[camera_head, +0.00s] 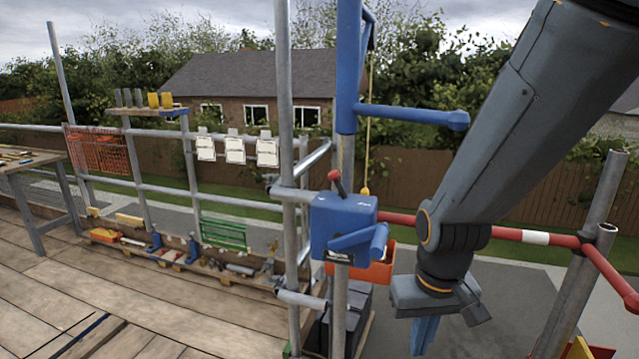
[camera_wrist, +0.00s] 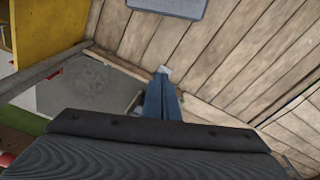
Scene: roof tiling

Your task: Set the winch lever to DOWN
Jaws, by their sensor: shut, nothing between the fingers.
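The winch is a blue box (camera_head: 341,222) fixed to a grey scaffold pole, near the middle of the head view. Its lever, with a red knob (camera_head: 337,180), sticks up from the top of the box and leans to the upper left. Blue crank-like parts (camera_head: 358,241) show on the box's front. My gripper (camera_head: 424,336) hangs to the right of the winch and lower, pointing down, apart from it. Its blue fingers are together and empty; they also show in the wrist view (camera_wrist: 162,98), over a gap beside wooden boards. The winch is not in the wrist view.
A red-and-white rail (camera_head: 520,236) runs behind my arm. A blue hoist arm (camera_head: 410,115) and a hanging yellow rope (camera_head: 366,140) are above the winch. An orange-red container (camera_head: 372,268) and dark stacked blocks stand behind it. The plank deck (camera_head: 150,290) at left is largely clear.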

